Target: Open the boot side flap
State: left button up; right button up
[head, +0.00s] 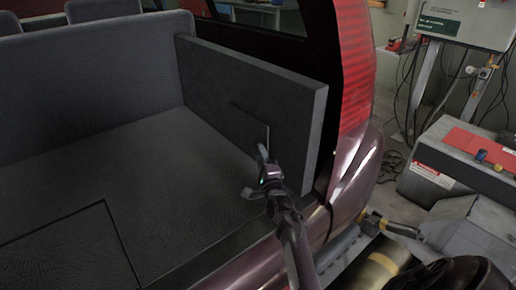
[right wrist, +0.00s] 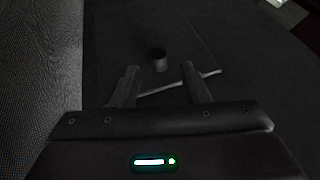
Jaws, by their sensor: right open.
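The boot side flap (head: 247,124) is a dark panel outlined in the dark grey side wall of the car's boot in the head view. My right gripper (head: 256,172) is close in front of its lower right part and hides some of it. In the right wrist view, my right gripper (right wrist: 160,82) has its two fingers apart with nothing held. A small dark round knob (right wrist: 159,58) shows on the dark panel, just beyond and between the fingertips. A thin pale strip (right wrist: 160,88) runs across between the fingers. The flap looks flush with the wall. My left gripper is not in view.
The boot floor (head: 120,170) is flat and clear, with a seat back (head: 90,65) behind it. The red tail light (head: 354,65) and rear bodywork are right of the side wall. A grey machine with a red top (head: 465,140) stands further right.

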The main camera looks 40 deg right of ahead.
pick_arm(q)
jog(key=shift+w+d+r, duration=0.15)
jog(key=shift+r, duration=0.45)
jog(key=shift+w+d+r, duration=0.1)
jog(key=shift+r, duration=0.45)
pick_arm(e)
jog(key=x, duration=0.4)
jog(key=shift+w+r, duration=0.1)
jog(key=shift+w, duration=0.05)
jog(key=c, duration=0.8)
grip_shut()
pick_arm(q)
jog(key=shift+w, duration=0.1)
